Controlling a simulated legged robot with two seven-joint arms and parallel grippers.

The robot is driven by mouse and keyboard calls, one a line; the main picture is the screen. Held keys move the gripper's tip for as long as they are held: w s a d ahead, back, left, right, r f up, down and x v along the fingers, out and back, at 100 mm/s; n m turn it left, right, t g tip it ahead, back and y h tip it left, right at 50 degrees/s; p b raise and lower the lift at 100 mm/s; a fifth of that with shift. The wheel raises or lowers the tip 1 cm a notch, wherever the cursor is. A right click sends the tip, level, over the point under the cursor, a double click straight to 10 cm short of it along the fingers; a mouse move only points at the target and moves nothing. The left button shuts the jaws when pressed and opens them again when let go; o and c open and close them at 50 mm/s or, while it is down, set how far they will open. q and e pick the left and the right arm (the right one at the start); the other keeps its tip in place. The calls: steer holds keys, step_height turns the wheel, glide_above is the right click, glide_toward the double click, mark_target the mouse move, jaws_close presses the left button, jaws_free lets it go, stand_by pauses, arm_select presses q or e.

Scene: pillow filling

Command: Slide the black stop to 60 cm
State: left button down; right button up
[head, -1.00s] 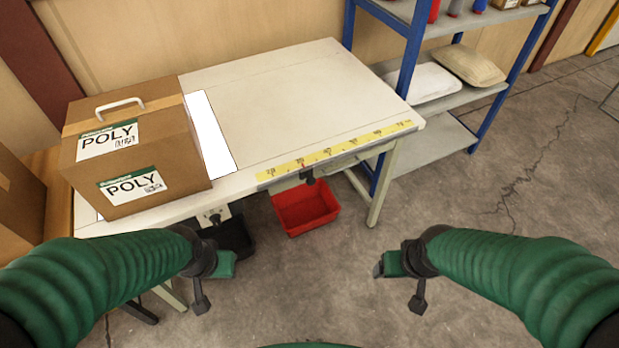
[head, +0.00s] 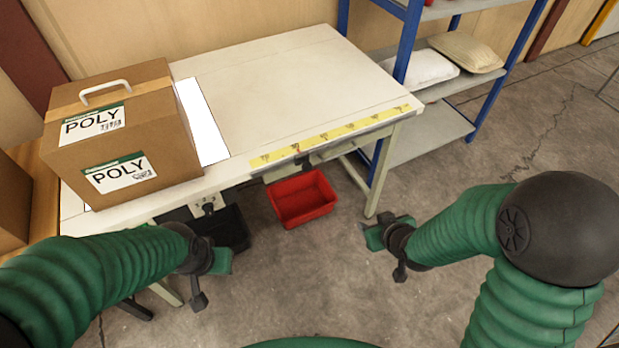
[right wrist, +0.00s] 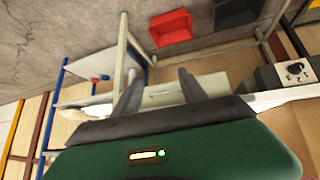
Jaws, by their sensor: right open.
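The yellow ruler strip (head: 335,136) runs along the front edge of the white table (head: 285,75). The black stop (head: 303,163) is a small dark piece on the table's front edge, below the left half of the ruler. The ruler's numbers are too small to read surely. My right gripper (head: 364,232) is in front of the table, to the right of and below the stop, not touching it. In the right wrist view its two fingers (right wrist: 158,88) are apart with nothing gripped. My left gripper (head: 224,262) is at lower left, in front of the table; its jaws are unclear.
A cardboard POLY box (head: 125,140) stands on the table's left, beside a white sheet (head: 203,122). A red bin (head: 303,198) and a black bin (head: 226,230) are below the front edge. A blue-framed shelf (head: 428,130) with pillows (head: 465,54) stands at right. Floor at right is clear.

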steer(key=w+a+f+n+t+y+b, duration=0.2)
steer(key=w+a+f+t+y+b, duration=0.1)
steer(key=w+a+f+t+y, duration=0.15)
steer(key=t+y+b, duration=0.2)
steer(key=t+b, duration=0.1)
steer(key=t, duration=0.1)
glide_toward(308, 169)
steer(key=x, duration=0.8)
steer(key=shift+w+r, duration=0.1)
steer(key=shift+w, duration=0.15)
arm_select(q)
steer(key=s+x, duration=0.1)
steer(key=x, duration=0.6)
steer(key=shift+s+f, duration=0.2)
steer(key=shift+f, duration=0.2)
arm_select(e)
jaws_close()
